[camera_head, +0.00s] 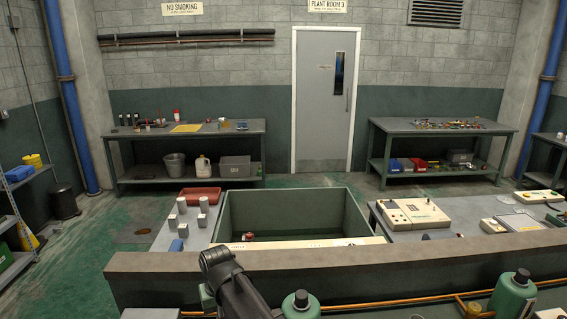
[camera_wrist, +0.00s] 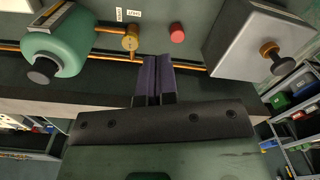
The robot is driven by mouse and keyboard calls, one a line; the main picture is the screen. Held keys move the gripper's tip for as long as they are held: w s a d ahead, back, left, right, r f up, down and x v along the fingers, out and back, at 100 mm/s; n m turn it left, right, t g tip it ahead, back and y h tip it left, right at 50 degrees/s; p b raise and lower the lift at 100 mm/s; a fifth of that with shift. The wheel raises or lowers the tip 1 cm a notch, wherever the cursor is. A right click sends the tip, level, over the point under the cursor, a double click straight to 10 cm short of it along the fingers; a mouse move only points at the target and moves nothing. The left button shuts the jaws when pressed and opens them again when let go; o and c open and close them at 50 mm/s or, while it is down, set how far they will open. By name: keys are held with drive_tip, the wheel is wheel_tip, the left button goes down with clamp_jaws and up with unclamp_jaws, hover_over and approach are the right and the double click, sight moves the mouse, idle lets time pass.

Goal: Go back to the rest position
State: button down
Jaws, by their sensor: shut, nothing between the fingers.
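My gripper (camera_wrist: 158,62) shows in the wrist view with its two dark purple fingers side by side and closed, holding nothing. The fingers point towards a copper pipe (camera_wrist: 103,52) and a brass fitting (camera_wrist: 130,40). A red cap (camera_wrist: 177,34) lies just beyond the fingertips, apart from them. In the head view my dark arm rises at the bottom centre, in front of the long ledge (camera_head: 420,256); the fingers cannot be made out there. No marker of the rest position shows.
A green cylinder (camera_wrist: 55,45) is left of the fingers and a grey box with a black knob (camera_wrist: 255,42) is right. In the head view, green cylinders (camera_head: 300,306) stand near the ledge. Beyond it are a green open bin (camera_head: 290,205) and a bench with cream instruments (camera_head: 415,214).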

drive_tip(key=s+d+f+m+b, duration=0.1)
drive_tip(key=s+d+f, duration=0.1)
drive_tip(key=d, duration=0.9)
drive_tip(key=s+d+f+m+b, duration=0.2)
drive_tip(key=s+d, duration=0.2)
drive_tip(key=d, duration=0.8)
drive_tip(key=s+d+f+m+b, duration=0.2)
drive_tip(key=s+d, duration=0.1)
drive_tip(key=d, duration=0.8)
drive_tip(key=shift+d+f, duration=0.25)
drive_tip(key=shift+f, duration=0.05)
drive_tip(key=shift+w, duration=0.1)
